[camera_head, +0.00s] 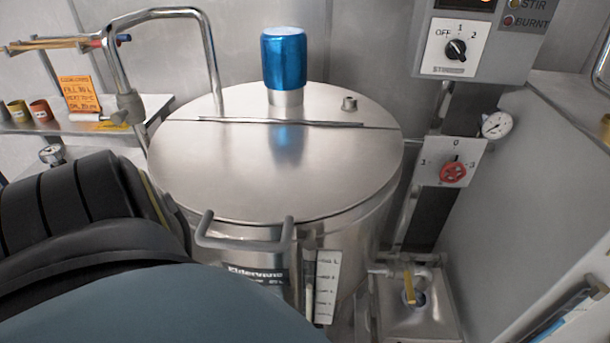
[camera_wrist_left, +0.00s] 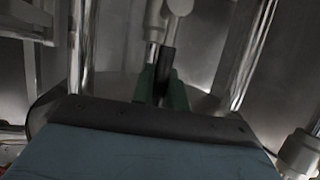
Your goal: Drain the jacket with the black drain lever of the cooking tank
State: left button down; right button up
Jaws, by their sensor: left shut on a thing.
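The steel cooking tank (camera_head: 275,160) stands in the middle of the head view with its lid down. In the left wrist view my left gripper (camera_wrist_left: 161,88) is shut on the black drain lever (camera_wrist_left: 167,60), which sits below a pale metal fitting (camera_wrist_left: 178,8). The fingers hide the lower part of the lever. In the head view my left arm covers the lower left, and the gripper and lever are hidden. My right gripper is not in view.
Shiny upright pipes (camera_wrist_left: 83,45) stand on both sides of my left gripper. A tank handle (camera_head: 245,232) juts out at the front.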

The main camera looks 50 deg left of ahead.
pick_arm(q)
jog(key=shift+w+a+r, duration=0.15)
jog(key=c, duration=1.4)
grip_release()
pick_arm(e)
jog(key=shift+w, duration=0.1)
pick_arm(q)
jog(key=shift+d, duration=0.2)
